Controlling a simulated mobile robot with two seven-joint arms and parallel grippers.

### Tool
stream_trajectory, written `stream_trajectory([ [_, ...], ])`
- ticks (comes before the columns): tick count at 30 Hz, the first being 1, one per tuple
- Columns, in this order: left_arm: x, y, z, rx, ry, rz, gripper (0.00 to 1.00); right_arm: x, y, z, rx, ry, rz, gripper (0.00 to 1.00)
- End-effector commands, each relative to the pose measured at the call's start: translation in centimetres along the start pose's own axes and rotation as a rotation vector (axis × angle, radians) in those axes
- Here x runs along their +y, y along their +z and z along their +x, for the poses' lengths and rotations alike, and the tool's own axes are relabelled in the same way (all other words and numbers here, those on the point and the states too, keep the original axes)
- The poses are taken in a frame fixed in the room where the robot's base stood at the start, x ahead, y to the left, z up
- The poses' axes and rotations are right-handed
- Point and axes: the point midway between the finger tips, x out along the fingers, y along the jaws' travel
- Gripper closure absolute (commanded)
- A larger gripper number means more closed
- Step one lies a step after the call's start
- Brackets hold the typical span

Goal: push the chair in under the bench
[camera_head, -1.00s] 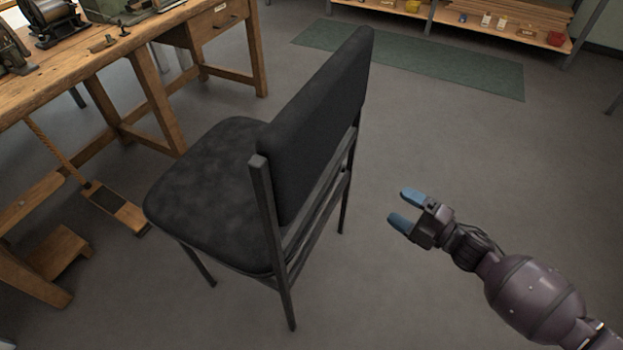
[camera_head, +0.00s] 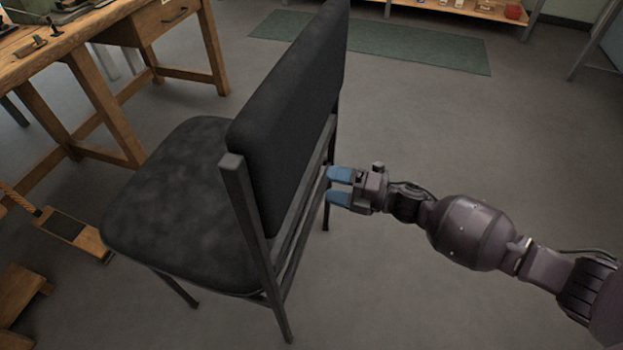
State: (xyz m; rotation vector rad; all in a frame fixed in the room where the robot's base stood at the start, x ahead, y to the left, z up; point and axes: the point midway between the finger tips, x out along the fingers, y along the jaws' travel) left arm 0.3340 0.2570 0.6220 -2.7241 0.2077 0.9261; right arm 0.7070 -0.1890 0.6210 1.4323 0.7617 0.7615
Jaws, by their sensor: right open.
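The black padded chair (camera_head: 172,205) stands on the floor in the middle left, its seat facing the wooden bench (camera_head: 52,40) at the upper left. The seat is outside the bench, with floor between them. My right gripper (camera_head: 338,186) is open and empty, its blue fingertips right behind the chair's backrest frame, near the rear leg. I cannot tell whether the fingertips touch the frame. My left gripper is not in view.
A wooden treadle (camera_head: 66,232) with a rope lies under the bench at the left, beside a wooden block (camera_head: 20,292). A green mat (camera_head: 400,45) lies behind the chair, before a low shelf (camera_head: 470,9). The floor at right is clear.

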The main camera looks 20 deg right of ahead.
Motion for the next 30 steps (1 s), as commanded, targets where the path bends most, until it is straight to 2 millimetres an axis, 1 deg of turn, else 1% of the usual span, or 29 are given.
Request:
stream_trajectory([
  [1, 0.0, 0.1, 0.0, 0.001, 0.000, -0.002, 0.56, 0.0, 0.0, 1.2, 0.001, 0.002, 0.001, 0.28],
  [3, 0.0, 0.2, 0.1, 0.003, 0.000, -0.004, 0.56, 0.0, 0.0, 2.5, 0.001, 0.003, 0.002, 0.28],
  [6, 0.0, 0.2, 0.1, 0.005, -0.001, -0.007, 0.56, -0.1, 0.0, 4.1, 0.001, 0.001, 0.002, 0.28],
  [10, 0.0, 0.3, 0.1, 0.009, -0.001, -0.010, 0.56, 0.0, 0.0, 5.7, 0.000, 0.002, 0.002, 0.28],
  [15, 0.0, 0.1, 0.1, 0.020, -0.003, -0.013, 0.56, 0.0, 0.0, 6.7, 0.000, 0.000, 0.001, 0.28],
  [23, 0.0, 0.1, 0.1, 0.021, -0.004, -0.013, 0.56, 0.1, 0.0, 6.8, 0.000, 0.000, 0.001, 0.28],
  [24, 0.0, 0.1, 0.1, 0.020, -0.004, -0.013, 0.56, 0.1, 0.0, 6.8, 0.000, 0.000, 0.001, 0.29],
  [25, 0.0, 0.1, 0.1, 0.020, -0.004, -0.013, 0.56, 0.1, 0.0, 6.8, 0.000, 0.000, 0.001, 0.34],
  [30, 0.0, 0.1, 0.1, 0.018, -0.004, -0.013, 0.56, 0.1, 0.0, 6.8, 0.000, 0.001, 0.001, 0.60],
])
